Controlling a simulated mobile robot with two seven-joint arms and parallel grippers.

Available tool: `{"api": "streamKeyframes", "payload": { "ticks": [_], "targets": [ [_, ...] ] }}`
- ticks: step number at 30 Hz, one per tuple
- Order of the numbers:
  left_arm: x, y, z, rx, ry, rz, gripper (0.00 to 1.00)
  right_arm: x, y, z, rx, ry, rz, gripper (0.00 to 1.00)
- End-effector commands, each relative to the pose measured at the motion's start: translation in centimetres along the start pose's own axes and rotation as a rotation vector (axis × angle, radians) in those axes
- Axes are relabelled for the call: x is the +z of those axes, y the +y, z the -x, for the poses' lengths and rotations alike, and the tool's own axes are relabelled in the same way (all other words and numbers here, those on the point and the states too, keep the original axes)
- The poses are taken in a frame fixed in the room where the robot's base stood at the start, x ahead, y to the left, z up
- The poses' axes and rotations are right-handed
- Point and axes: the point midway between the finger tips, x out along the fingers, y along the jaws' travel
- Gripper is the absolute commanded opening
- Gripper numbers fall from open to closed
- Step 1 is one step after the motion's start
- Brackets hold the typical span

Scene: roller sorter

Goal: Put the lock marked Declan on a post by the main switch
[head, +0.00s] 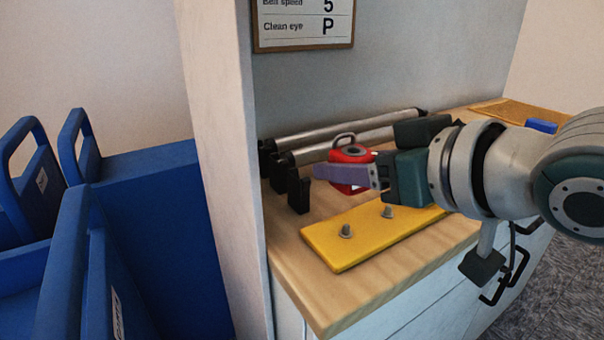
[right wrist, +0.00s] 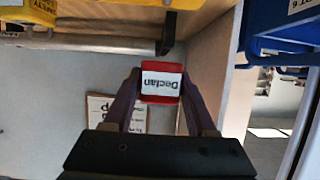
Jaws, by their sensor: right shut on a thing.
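A red lock (head: 351,154) with a metal shackle on top is held between the fingers of my right gripper (head: 352,176). In the right wrist view the red lock (right wrist: 161,97) has a white label reading Declan, upside down there, and the fingers (right wrist: 160,100) press on both its sides. In the head view the lock is above the wooden bench top, behind a yellow plate (head: 330,251). Two short grey posts stand on the plate, a left one (head: 346,231) and a right one (head: 388,211). I cannot make out a main switch. My left gripper is not in view.
Metal rollers (head: 345,129) lie at the back of the bench (head: 300,272), with black brackets (head: 299,190) near their left ends. A white panel (head: 222,150) closes the left side. Blue crates (head: 165,215) stand beyond it. A sign (head: 303,25) hangs on the back wall.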

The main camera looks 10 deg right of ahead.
Motion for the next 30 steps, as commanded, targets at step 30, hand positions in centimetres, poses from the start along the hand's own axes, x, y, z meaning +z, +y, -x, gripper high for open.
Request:
{"api": "streamKeyframes", "payload": {
  "ticks": [30],
  "targets": [
    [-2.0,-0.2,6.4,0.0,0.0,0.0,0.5,-14.2,0.0,5.9,0.0,0.001,0.0,0.0]
  ]
}}
